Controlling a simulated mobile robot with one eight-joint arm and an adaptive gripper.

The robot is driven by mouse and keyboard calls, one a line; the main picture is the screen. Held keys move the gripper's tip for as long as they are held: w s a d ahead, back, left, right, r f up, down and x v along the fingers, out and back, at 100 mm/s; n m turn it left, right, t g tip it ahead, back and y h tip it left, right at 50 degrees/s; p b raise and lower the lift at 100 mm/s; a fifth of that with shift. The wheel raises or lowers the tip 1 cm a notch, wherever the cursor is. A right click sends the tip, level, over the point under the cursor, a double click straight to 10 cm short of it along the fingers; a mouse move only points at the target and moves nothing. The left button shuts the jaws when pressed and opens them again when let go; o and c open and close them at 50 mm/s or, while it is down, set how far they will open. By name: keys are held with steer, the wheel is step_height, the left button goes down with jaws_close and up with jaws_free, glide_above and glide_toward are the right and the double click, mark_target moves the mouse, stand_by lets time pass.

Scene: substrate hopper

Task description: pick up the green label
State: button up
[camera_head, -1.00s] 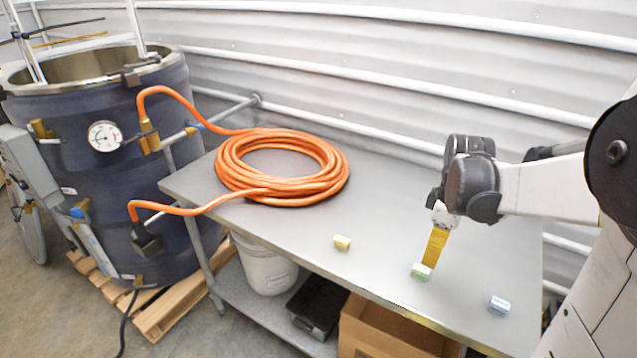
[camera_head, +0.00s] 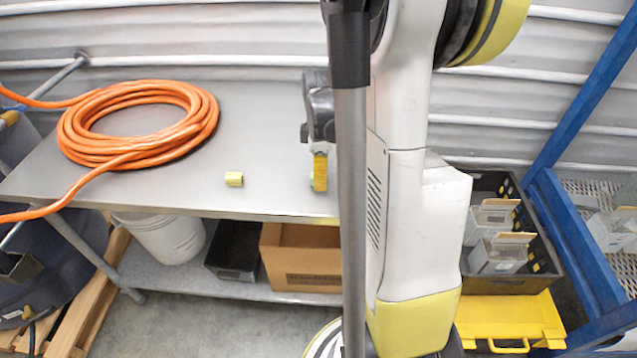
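The green label (camera_head: 311,181) is a small pale green block on the grey metal table (camera_head: 270,125), near its front edge. Only a sliver of it shows, beside the yellow finger of my gripper (camera_head: 319,186). My gripper points down at the label, and the finger overlaps it in this view. I see only one finger, so I cannot tell whether the gripper is open or shut on the label. A pole and my arm hide the area just right of it.
A yellow label (camera_head: 234,179) lies left of my gripper. A coiled orange hose (camera_head: 190,130) covers the table's left part. A white bucket (camera_head: 170,238), black bin (camera_head: 233,250) and cardboard box (camera_head: 300,262) sit below. A black crate (camera_head: 478,184) and blue rack (camera_head: 575,240) stand right.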

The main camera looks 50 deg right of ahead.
steer(key=shift+f, duration=0.5)
steer(key=shift+r, duration=0.1)
steer(key=c, duration=0.8)
steer(key=shift+r, duration=0.1)
steer(key=shift+c, duration=0.2)
